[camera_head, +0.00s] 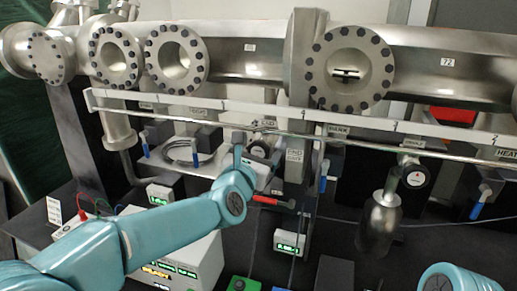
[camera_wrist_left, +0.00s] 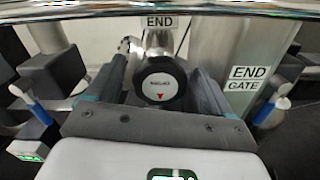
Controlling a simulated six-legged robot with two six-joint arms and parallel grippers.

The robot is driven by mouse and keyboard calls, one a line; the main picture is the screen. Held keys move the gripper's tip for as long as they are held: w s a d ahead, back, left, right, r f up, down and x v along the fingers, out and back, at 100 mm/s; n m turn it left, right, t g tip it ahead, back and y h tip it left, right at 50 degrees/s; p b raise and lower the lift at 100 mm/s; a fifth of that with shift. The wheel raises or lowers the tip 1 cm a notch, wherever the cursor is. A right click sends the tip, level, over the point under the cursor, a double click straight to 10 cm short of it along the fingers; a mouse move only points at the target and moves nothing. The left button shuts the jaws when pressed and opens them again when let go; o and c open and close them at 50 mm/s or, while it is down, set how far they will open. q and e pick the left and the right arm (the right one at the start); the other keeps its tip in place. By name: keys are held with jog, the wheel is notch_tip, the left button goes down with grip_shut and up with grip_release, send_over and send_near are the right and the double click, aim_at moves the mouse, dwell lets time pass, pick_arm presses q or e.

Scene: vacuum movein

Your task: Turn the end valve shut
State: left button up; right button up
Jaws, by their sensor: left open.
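The end valve shows in the left wrist view as a round black knob (camera_wrist_left: 160,82) with a white face and a red triangle, under an END label. In the head view the same dark knob (camera_head: 259,149) sits below the rail, partly hidden. My left gripper (camera_wrist_left: 159,70) is open, with one finger on each side of the knob. Gaps seem to show between the fingers and the knob, though contact cannot be told for sure. In the head view my left gripper (camera_head: 246,140) is small and partly hidden behind its wrist. My right gripper is not in view.
A metal rail (camera_head: 300,137) runs just above the knob. An END GATE plate (camera_wrist_left: 245,78) is on the column to its right. Blue-handled valves (camera_wrist_left: 272,108) flank it. A red handle (camera_head: 272,201) lies below. Another round knob (camera_head: 415,178) hangs farther right.

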pick_arm(q)
jog(key=c, duration=1)
